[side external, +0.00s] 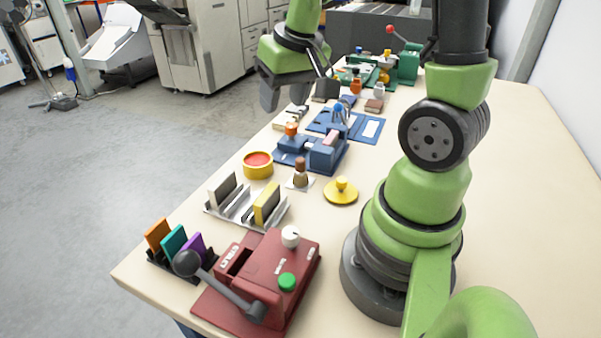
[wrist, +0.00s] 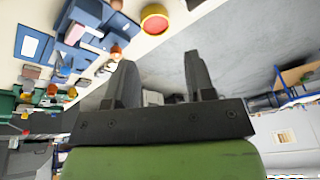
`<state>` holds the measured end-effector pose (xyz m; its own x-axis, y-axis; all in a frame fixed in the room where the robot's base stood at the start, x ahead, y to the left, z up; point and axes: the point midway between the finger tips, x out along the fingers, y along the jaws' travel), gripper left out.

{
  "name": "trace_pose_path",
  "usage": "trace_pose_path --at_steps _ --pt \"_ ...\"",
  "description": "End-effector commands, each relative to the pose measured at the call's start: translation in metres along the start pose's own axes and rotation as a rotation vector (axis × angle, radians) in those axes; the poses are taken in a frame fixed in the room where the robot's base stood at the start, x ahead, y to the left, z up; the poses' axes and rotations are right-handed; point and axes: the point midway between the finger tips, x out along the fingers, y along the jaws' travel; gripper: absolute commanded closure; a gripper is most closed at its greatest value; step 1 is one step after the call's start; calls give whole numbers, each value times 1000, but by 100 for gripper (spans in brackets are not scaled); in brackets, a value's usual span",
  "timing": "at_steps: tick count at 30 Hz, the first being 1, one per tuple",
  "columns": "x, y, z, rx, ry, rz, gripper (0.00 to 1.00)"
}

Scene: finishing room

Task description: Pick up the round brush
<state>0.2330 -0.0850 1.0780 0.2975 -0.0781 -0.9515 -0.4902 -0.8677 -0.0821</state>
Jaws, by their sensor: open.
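A small brown piece with a rounded knob on a wider body (side external: 300,174) stands upright on a white square near the table's middle; it looks like the round brush, though its bristles cannot be made out. I cannot pick it out in the wrist view. My gripper (side external: 296,92) is open and empty, raised beyond it towards the far end, by the table's left edge. In the wrist view the two dark fingers (wrist: 160,62) are spread apart with floor behind them.
A yellow tub with a red top (side external: 258,164) and a yellow knobbed disc (side external: 341,192) flank the brown piece. A blue device (side external: 325,156) stands behind, a rack (side external: 232,206) and red lever machine (side external: 278,262) in front. The table's right side is clear.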

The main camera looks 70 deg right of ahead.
Motion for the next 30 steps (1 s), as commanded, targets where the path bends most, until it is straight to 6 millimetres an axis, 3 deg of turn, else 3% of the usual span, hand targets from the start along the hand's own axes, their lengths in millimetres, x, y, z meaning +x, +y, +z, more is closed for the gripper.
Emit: trace_pose_path --at_steps 3,9,22,30 --pt "44 30 -3 31 -79 54 50" --pt "92 63 4 52 -157 90 50" --pt "141 75 15 56 -183 96 50" --pt "160 75 18 56 -181 96 50"
